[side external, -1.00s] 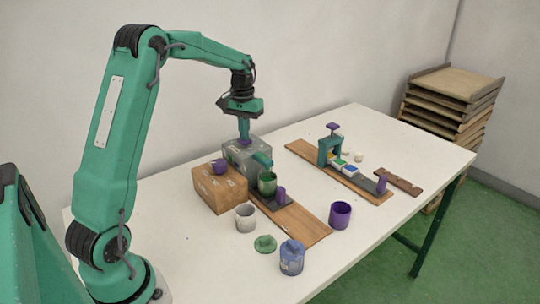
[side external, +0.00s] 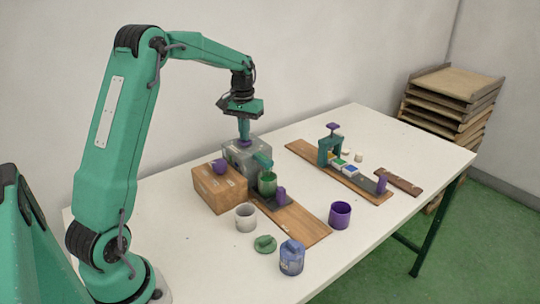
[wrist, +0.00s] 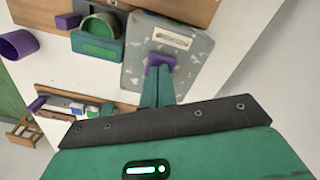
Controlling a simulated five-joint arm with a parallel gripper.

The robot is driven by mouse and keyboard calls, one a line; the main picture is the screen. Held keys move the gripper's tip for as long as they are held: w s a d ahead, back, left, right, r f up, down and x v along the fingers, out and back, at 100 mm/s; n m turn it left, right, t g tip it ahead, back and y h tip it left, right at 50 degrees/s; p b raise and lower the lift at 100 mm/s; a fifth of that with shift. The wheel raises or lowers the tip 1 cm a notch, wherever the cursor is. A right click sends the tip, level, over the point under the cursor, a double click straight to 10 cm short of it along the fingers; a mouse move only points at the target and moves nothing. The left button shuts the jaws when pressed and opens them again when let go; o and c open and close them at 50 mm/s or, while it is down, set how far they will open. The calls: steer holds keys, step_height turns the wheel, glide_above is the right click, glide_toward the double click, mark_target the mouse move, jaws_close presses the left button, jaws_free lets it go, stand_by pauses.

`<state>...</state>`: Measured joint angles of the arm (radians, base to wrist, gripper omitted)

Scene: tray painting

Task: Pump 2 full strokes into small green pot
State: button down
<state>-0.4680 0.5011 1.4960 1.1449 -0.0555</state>
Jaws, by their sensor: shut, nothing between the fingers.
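The pump is a grey speckled box (side external: 238,158) with a purple plunger knob (side external: 245,142) on top and a teal spout (side external: 262,160) on its side. The small green pot (side external: 267,183) stands upright under the spout, on a dark strip of a wooden board. It shows open from above in the wrist view (wrist: 98,28), partly covered by the spout. My gripper (side external: 244,136) is shut and empty, pointing down with its fingertips at the knob. In the wrist view the fingertips (wrist: 158,76) overlap the knob (wrist: 160,62) and seem to touch it.
A grey cup (side external: 245,217), green lid (side external: 265,244), blue jar (side external: 291,258) and purple cup (side external: 340,214) stand in front. A teal press frame (side external: 329,150) with paint blocks stands right.

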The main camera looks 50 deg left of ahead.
steer(key=shift+r, duration=2)
steer(key=shift+r, duration=0.15)
step_height(320, 180, up, 5)
steer(key=shift+f, duration=0.1)
stand_by(0.4)
steer(key=s+d+r+m+t, duration=0.1)
steer(key=s+d+r, duration=0.2)
steer(key=s+d, duration=0.3)
steer(key=s+d+r+m+t, duration=0.2)
steer(key=s+d, duration=0.1)
steer(key=d, duration=0.5)
steer(key=s+d+f+m+t, duration=0.1)
steer(key=s+d+f, duration=0.1)
steer(key=s+d, duration=0.2)
steer(key=s+d+f+m+t, duration=0.1)
steer(key=s+d, duration=0.4)
steer(key=s, duration=0.5)
step_height(320, 180, down, 2)
steer(key=shift+f+m+t, duration=0.1)
steer(key=shift+m+t, duration=0.2)
steer(key=shift+m, duration=0.2)
